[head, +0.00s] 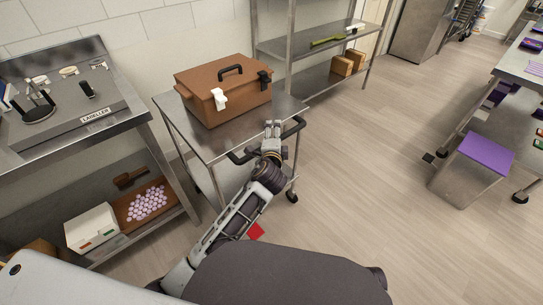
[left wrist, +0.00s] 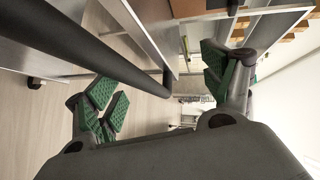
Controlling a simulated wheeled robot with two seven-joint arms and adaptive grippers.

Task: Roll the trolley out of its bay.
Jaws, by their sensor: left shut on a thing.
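The steel trolley (head: 222,143) stands between the labeller bench and the wire-post shelf, with a brown lidded case (head: 222,92) on its top. A dark push handle (head: 241,157) runs along its near right end; it also crosses the left wrist view as a thick dark bar (left wrist: 90,45). My left gripper (head: 272,131) is shut on this handle near its right part. In the left wrist view, the green-padded fingers (left wrist: 165,88) lie on both sides of the bar. A caster (head: 292,197) shows under the trolley's near right corner. My right gripper is out of view.
The labeller bench (head: 95,128) stands close on the trolley's left, the steel shelf (head: 325,79) behind it. The floor (head: 370,150) between is clear. A red mark (head: 256,231) lies near me.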

